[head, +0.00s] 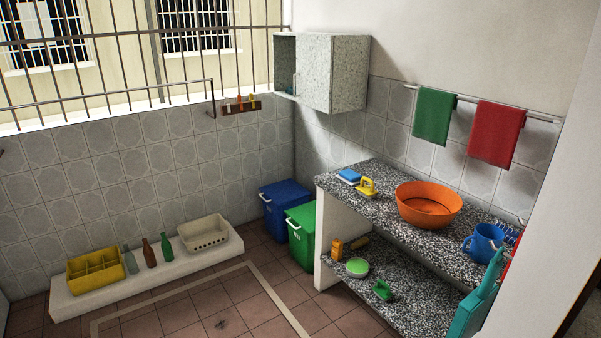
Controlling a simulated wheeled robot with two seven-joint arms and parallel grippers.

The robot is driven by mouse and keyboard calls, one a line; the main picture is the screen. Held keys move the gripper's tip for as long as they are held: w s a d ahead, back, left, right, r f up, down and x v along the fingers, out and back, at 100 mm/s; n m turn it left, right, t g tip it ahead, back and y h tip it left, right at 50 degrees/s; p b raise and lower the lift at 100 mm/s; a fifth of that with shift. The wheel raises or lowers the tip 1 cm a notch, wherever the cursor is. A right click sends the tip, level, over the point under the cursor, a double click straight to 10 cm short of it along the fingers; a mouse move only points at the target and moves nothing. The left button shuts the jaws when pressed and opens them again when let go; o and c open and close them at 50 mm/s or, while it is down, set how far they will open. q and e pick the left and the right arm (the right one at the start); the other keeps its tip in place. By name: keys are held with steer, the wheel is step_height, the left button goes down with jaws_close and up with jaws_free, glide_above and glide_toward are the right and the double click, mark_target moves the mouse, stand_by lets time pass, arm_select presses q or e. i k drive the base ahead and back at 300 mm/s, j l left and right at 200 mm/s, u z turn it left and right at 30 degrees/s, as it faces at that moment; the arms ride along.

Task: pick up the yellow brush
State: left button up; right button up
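The yellow brush (366,187) lies on the upper speckled stone counter (385,212), near its left end. It has a raised yellow handle and a paler underside. A blue sponge-like block (349,176) sits just left of it, and a wide orange basin (428,204) stands to its right, apart from it. Neither of my grippers shows in the head view.
A blue mug (483,242) stands at the counter's right. The lower shelf holds a green brush (381,290), a green-topped round item (357,267) and an orange-yellow item (337,249). Blue (284,208) and green (302,236) bins stand left of the counter. Floor in front is clear.

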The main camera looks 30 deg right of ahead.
mark_target(368, 193)
steer(key=i+z, duration=0.1)
steer(key=i, duration=0.55)
steer(key=i+j+z, duration=0.15)
steer(key=i, duration=0.55)
steer(key=i+l+z, duration=0.1)
steer(key=i+z, duration=0.55)
steer(key=z, duration=0.3)
steer(key=i+j+z, duration=0.2)
steer(key=z, duration=0.25)
steer(key=i+z, duration=0.35)
steer(key=i+j+z, duration=0.15)
steer(key=i+z, duration=0.25)
steer(key=i+j+z, duration=0.15)
steer(key=z, duration=0.2)
steer(key=i+j, duration=0.05)
